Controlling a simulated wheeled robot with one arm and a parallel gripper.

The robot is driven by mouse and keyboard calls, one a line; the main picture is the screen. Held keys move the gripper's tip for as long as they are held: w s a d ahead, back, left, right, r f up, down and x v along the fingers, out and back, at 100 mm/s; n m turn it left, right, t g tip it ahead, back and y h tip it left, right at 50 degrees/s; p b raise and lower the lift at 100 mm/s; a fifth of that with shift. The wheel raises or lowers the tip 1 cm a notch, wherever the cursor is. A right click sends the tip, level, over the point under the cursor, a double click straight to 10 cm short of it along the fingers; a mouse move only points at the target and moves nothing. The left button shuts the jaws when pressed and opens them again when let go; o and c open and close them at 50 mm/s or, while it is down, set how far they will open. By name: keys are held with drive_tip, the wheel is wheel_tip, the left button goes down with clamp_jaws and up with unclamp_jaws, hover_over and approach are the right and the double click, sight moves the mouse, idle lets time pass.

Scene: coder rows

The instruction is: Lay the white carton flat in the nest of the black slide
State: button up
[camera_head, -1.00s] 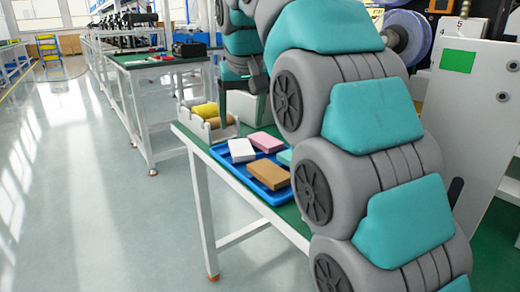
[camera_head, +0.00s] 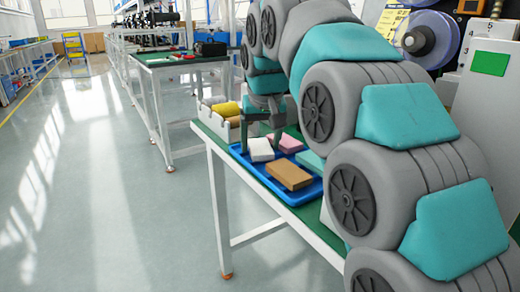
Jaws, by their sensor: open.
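The white carton (camera_head: 261,150) lies in the blue tray (camera_head: 262,176), at its far left part. My gripper (camera_head: 262,146) is open and points down, with its fingers at the white carton's far edge. Whether the fingers touch or straddle the carton is too small to tell. I cannot make out the black slide or its nest; my arm covers much of the bench on the right.
A pink carton (camera_head: 286,143), a brown carton (camera_head: 289,174) and a partly hidden teal carton (camera_head: 311,161) share the tray. A white bin (camera_head: 214,126) with yellow rolls (camera_head: 227,109) stands behind it. The floor to the left is clear.

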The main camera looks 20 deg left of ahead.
drive_tip(key=c, duration=1.2)
